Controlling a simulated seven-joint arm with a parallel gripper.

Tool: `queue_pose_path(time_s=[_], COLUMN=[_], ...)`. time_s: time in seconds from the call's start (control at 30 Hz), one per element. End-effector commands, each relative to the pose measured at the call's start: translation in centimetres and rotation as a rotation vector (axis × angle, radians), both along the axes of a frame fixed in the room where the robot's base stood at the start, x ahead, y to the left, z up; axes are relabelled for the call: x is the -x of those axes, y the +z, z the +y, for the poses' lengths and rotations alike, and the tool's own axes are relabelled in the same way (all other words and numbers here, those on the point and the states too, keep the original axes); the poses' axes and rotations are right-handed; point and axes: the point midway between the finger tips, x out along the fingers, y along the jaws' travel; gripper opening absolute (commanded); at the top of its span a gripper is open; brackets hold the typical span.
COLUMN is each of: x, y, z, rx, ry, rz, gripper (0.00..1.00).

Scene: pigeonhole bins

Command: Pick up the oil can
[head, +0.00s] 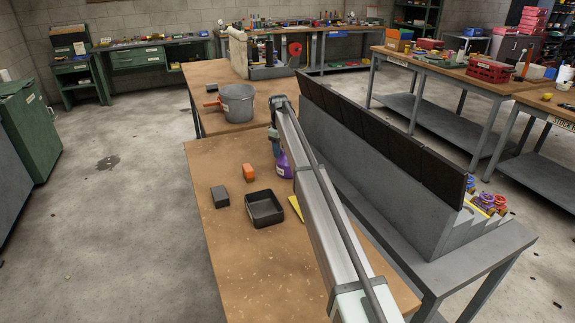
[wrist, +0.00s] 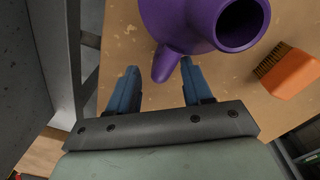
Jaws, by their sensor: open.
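A purple vessel (wrist: 190,22), which looks like the oil can, is at the top of the wrist view with its round, dark mouth towards the camera. A short purple handle or spout sticks out towards my gripper (wrist: 158,70). The two blue fingers are apart, and the tip of that part lies between or just beyond the fingertips; I cannot tell whether they touch it. In the head view the purple vessel (head: 284,165) stands on the wooden bench, partly hidden by my arm.
An orange brush (wrist: 290,72) lies right of the vessel; it also shows in the head view (head: 248,172). A black tray (head: 264,221), a dark block (head: 220,196) and a grey pot (head: 238,113) are nearby. A grey bin rack (head: 360,165) stands along the right side.

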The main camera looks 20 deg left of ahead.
Motion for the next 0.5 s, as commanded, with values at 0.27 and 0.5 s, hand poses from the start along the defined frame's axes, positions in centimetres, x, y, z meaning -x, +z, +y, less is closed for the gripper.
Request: queue_pose_path(time_s=[0.27,0.5], x=[-0.15,-0.15], y=[-1.58,-1.55], z=[-0.03,-0.03], rx=[-0.001,-0.001], ry=[0.000,0.000], rz=[-0.001,-0.001], gripper=[0.50,0.36])
